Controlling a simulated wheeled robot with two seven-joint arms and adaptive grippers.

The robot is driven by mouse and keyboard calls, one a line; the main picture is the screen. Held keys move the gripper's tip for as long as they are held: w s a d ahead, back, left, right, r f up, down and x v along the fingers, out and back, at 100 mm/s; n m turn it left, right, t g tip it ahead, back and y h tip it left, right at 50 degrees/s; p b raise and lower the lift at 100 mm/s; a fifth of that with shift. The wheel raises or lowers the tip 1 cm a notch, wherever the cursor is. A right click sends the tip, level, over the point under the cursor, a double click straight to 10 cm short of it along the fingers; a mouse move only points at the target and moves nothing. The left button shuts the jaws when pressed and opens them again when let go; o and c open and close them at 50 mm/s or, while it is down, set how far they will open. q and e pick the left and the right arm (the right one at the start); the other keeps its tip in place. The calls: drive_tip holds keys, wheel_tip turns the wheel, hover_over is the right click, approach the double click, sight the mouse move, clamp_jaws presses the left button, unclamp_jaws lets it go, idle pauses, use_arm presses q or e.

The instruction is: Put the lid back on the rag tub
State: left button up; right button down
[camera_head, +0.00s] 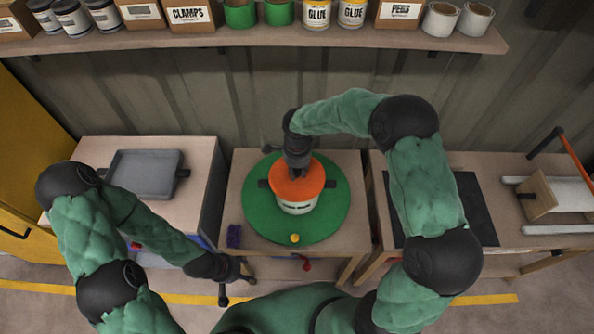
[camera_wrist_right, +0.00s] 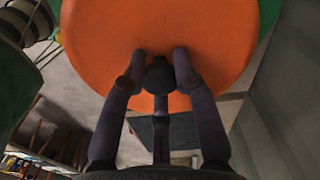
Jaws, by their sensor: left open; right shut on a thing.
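An orange lid (camera_head: 298,183) sits at the top of the white rag tub (camera_head: 298,208), which stands on a round green mat (camera_head: 265,222) on the middle table. My right gripper (camera_head: 296,168) is above the lid and shut on its dark knob (camera_wrist_right: 158,76). The lid (camera_wrist_right: 110,35) fills the upper part of the right wrist view. I cannot tell whether the lid rests fully on the rim or is slightly above it. My left gripper (camera_head: 238,287) is open and empty, low in front of the middle table, away from the tub.
A grey tray (camera_head: 145,173) is on the left table. A dark mat (camera_head: 478,208) lies on the right table. A shelf (camera_head: 300,40) with cans and boxes runs behind.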

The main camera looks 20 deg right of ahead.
drive_tip(key=shift+c, duration=2)
unclamp_jaws()
drive_tip(key=shift+r, duration=0.15)
drive_tip(key=shift+r+p, duration=1.75)
drive_tip(key=shift+r, duration=1.6)
clamp_jaws()
